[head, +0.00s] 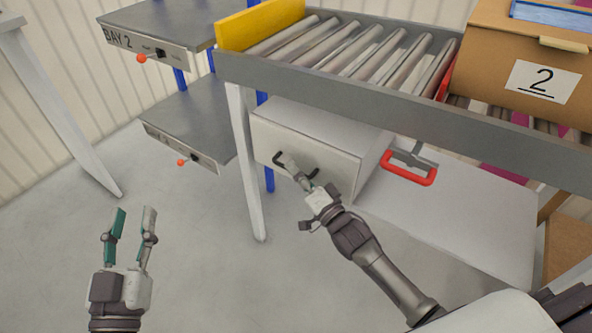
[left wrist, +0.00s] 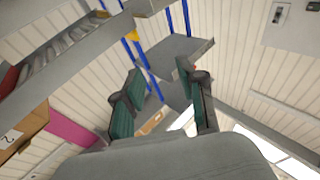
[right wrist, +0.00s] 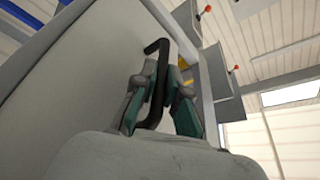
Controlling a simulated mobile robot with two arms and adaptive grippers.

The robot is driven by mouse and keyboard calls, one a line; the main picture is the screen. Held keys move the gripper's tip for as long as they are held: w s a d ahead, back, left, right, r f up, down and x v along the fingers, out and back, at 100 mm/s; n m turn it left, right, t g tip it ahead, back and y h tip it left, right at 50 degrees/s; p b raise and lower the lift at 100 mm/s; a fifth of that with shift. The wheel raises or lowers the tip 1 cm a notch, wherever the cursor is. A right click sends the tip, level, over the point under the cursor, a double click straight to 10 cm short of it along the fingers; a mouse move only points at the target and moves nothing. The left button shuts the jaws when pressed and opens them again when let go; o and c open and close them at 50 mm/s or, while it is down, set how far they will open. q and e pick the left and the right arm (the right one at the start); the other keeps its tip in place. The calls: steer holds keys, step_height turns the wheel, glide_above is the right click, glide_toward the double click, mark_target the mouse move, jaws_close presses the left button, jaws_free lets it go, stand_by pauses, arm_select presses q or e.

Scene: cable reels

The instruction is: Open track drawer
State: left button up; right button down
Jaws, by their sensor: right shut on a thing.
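The track drawer (head: 310,142) is a light grey box under the roller conveyor, with a dark bar handle (head: 280,160) on its front. In the right wrist view the handle (right wrist: 157,80) runs between the fingers. My right gripper (head: 292,168) is shut on this handle; the right wrist view shows its green-padded fingers (right wrist: 160,105) on either side of the bar. I cannot tell from one moment how far the drawer stands out. My left gripper (head: 133,212) is open and empty over the floor at the lower left; its spread fingers (left wrist: 163,105) also show in the left wrist view.
The roller conveyor (head: 330,85) has a yellow end stop (head: 262,24) and carries a cardboard box (head: 500,55) marked 2. A red handle (head: 408,175) is right of the drawer. Grey shelves (head: 195,120) with red knobs stand behind left. A conveyor leg (head: 246,170) is close left of the drawer. Floor at left is clear.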

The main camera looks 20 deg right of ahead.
arm_select(q)
steer(key=s+a+f+g+y+p, duration=0.1)
steer(key=s+f+g+p, duration=0.1)
steer(key=f+g, duration=0.3)
steer(key=s+a+f+g+y+p, duration=0.2)
steer(key=f+g, duration=0.2)
steer(key=f, duration=0.3)
steer(key=s+a+f+g+y+p, duration=0.1)
steer(key=s+a+f+g, duration=0.1)
steer(key=s, duration=0.4)
steer(key=s+a+f+g+p, duration=0.2)
steer(key=s+f+g, duration=0.1)
steer(key=s+g, duration=0.2)
steer(key=shift+s+f+n+y, duration=0.4)
steer(key=shift+s, duration=0.05)
arm_select(e)
steer(key=s+a, duration=1.3)
steer(key=a, duration=0.3)
steer(key=shift+a, duration=0.4)
steer(key=shift+s, duration=0.1)
steer(key=c, duration=1.2)
jaws_free()
